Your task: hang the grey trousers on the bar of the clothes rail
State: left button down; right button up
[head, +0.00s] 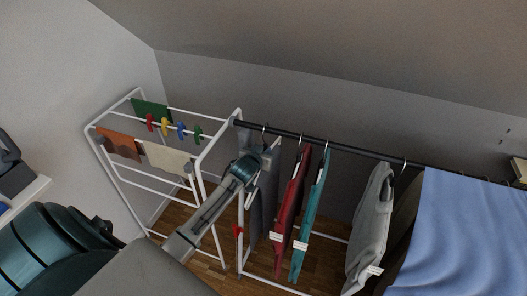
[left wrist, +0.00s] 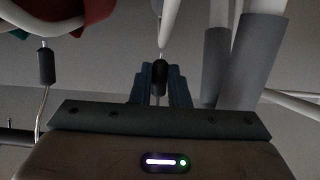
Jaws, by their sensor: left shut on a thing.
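The grey trousers (head: 264,205) hang down dark and narrow below my left gripper (head: 258,160) in the head view, left of a red garment. My left gripper is shut on the neck of their hanger (left wrist: 160,78), which shows between the fingers in the left wrist view. The hanger's hook (head: 264,131) is close to the left end of the dark bar (head: 345,150). I cannot tell whether it rests on the bar or is only beside it. My gripper and arm hide part of the trousers. My right gripper is not in view.
A red garment (head: 291,205), a teal garment (head: 311,215) and a light grey top (head: 371,228) hang along the bar. A blue cloth (head: 465,235) is at the right. A white drying rack (head: 130,184) with small cloths and pegs stands left. Bar between teal and grey is free.

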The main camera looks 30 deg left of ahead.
pick_arm(q)
jog(key=shift+r, duration=0.1)
jog(key=c, duration=1.3)
grip_release()
jog(key=shift+s, duration=0.1)
jog(key=b+v, duration=0.2)
jog(key=v, duration=0.8)
jog(key=shift+s+d+r, duration=0.1)
jog(key=shift+s, duration=0.3)
